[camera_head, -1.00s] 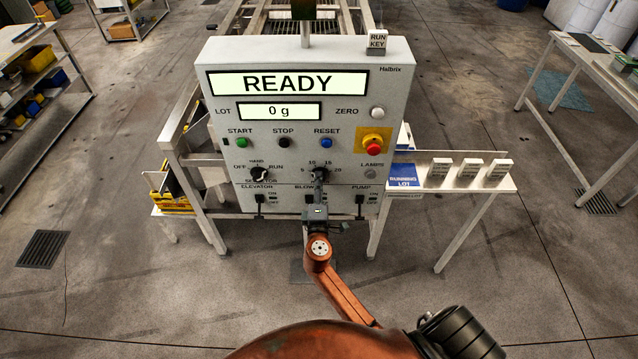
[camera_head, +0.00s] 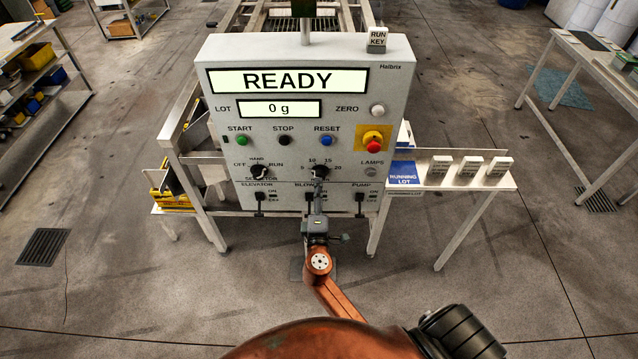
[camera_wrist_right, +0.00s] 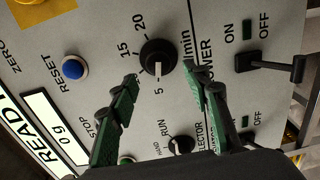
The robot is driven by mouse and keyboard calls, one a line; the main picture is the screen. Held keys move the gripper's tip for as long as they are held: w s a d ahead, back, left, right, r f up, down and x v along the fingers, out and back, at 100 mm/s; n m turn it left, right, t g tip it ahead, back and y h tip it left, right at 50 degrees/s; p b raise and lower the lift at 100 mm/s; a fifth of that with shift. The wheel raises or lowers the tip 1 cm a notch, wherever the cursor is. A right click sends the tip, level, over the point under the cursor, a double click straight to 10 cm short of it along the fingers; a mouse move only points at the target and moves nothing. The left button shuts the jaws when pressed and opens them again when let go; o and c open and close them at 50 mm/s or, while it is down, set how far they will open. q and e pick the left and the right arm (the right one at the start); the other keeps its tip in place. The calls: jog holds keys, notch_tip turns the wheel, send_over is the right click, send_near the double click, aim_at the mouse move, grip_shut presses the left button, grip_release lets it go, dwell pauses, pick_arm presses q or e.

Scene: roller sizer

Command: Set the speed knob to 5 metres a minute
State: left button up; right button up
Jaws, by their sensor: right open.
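The speed knob (camera_head: 320,172) is a round black dial on the grey panel, ringed by the numbers 5, 10, 15 and 20. In the right wrist view the knob (camera_wrist_right: 158,57) shows a white pointer mark aimed at the 5. My right gripper (camera_head: 318,207) is in front of the panel just below the knob. In the right wrist view its two green-padded fingers (camera_wrist_right: 160,72) are spread apart with nothing between them, standing off from the knob. One finger hides the area around the 10. My left gripper is not in view.
The black selector knob (camera_head: 259,173) is left of the speed knob. Toggle switches, among them the pump switch (camera_head: 360,200), line the panel's lower edge. A red stop button (camera_head: 372,143) is on the right. The display (camera_head: 288,81) reads READY. Open floor lies before the panel.

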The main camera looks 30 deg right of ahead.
jog(key=v, duration=0.7)
jog(key=shift+s, duration=0.25)
jog(key=shift+a, duration=0.1)
